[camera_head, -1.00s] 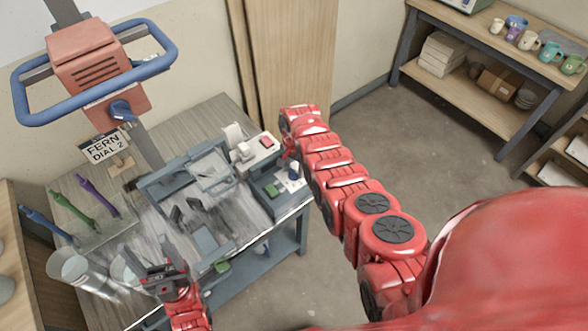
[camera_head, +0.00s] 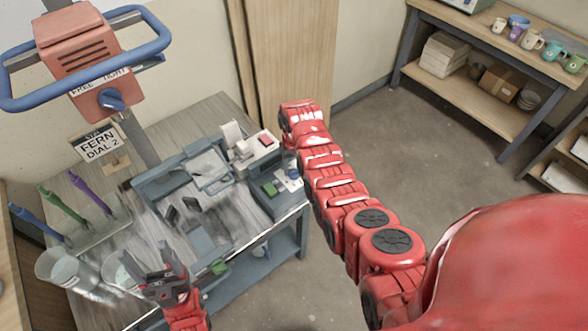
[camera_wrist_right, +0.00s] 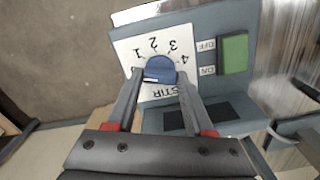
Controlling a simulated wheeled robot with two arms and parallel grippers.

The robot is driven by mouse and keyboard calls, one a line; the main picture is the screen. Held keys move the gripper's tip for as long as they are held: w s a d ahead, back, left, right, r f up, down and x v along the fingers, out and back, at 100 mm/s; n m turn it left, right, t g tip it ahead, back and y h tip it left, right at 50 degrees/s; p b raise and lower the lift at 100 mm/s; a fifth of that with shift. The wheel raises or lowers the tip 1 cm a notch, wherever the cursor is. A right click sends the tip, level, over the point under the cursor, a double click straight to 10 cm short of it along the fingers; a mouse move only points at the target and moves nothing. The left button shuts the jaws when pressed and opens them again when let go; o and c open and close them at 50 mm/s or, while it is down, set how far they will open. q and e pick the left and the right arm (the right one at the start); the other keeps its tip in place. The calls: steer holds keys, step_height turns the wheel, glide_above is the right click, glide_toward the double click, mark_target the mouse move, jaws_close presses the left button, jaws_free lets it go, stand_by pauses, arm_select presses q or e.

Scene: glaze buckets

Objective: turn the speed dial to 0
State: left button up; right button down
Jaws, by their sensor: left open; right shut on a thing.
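The speed dial (camera_wrist_right: 160,70) is a round blue knob on a white plate marked 1 to 4 and lettered STIR, in the right wrist view. My right gripper (camera_wrist_right: 160,76) is shut on it, one finger at each side. The knob's pointer is too small to read surely. In the head view the dial's panel (camera_head: 287,181) is at the machine's right end, and my right arm's end is beside it, its fingers mostly hidden. My left gripper (camera_head: 163,272) is open and empty over the table's front edge, near the clear buckets (camera_head: 62,268).
A green switch (camera_wrist_right: 233,54) marked ON and OFF sits beside the dial plate. An orange head (camera_head: 84,45) with a blue ring handle stands at the left. A sign (camera_head: 98,146) reads FERN DIAL 2.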

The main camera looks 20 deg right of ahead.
mark_target(294, 169)
steer(key=shift+n+b, duration=0.3)
steer(key=shift+n, duration=0.4)
steer(key=shift+c, duration=1.4)
jaws_free()
steer(key=shift+r, duration=0.1)
steer(key=shift+r, duration=0.3)
step_height(294, 169, up, 4)
steer(key=shift+w+r+b, duration=0.1)
steer(key=shift+r+b, duration=0.1)
steer(key=shift+b, duration=0.75)
step_height(294, 169, up, 12)
steer(key=p, duration=1)
steer(key=shift+r, duration=0.15)
